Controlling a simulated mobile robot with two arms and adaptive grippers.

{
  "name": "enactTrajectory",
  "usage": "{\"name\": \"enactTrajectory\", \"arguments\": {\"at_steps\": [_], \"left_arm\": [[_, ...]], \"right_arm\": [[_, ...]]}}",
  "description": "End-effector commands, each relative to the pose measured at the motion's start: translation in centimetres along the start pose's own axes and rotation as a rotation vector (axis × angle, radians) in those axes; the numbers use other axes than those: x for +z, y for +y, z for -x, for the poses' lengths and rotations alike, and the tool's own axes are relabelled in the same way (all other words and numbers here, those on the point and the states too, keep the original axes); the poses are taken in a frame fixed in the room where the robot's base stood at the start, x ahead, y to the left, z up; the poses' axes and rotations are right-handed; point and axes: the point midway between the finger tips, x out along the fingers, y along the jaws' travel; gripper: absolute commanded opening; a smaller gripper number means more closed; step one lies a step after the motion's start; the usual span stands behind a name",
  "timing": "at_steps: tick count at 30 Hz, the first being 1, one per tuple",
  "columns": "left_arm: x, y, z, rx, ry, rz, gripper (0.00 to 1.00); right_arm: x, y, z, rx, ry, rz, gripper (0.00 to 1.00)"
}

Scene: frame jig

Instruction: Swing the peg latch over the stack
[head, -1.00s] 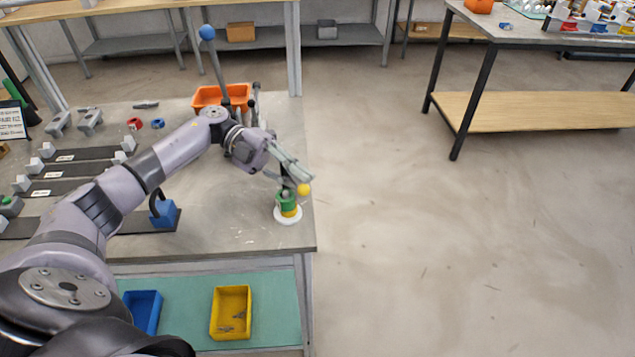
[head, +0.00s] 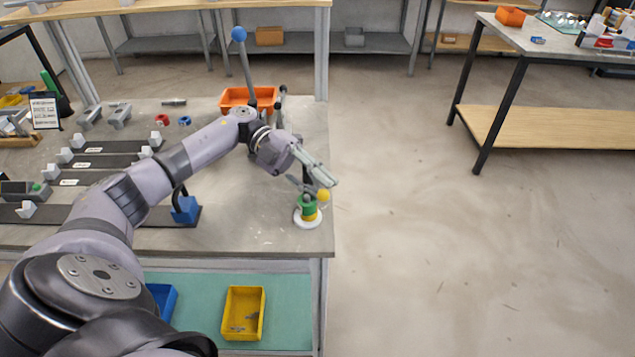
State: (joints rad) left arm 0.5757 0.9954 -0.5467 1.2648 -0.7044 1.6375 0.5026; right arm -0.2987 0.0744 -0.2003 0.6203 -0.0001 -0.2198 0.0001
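The stack (head: 308,207), green with a yellow layer, stands on a round white base (head: 308,220) near the table's right front corner. A dark peg latch with a yellow ball knob (head: 323,195) shows at the stack's upper right. My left gripper (head: 323,182) reaches in from the left, its fingers just above the knob and the stack. The fingers partly hide the latch. I cannot tell whether they touch it or how far apart they are. My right gripper is not in view.
An orange bin (head: 249,97) and a tall lever with a blue ball (head: 239,34) stand behind my arm. A blue block with a dark hook (head: 185,210) sits left of the stack. Dark rails with grey blocks lie further left. Open floor lies right of the table (head: 270,240).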

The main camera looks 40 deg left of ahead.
Motion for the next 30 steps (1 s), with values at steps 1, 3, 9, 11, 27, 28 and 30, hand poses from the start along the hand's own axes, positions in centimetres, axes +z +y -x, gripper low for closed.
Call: {"name": "enactTrajectory", "arguments": {"at_steps": [1,3,9,11,27,28,30], "left_arm": [[0.1,0.4,-0.2,0.006,0.001,0.007,0.29],[0.1,0.4,-0.2,0.006,0.0,0.007,0.29],[0.2,0.3,0.8,0.006,-0.003,0.006,0.29],[0.2,0.3,1.6,0.005,-0.004,0.007,0.29],[-0.1,0.1,7.9,0.001,-0.001,0.0,0.29],[-0.1,0.1,7.9,0.001,-0.001,0.0,0.29],[-0.1,0.1,8.0,0.001,-0.001,-0.001,0.29]], "right_arm": [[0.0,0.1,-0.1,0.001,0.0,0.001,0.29],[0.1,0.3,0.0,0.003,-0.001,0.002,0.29],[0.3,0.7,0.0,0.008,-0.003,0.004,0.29],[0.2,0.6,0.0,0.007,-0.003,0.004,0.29],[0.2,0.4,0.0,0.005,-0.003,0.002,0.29],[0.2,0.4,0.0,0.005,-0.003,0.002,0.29],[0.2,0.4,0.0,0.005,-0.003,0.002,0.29]]}}
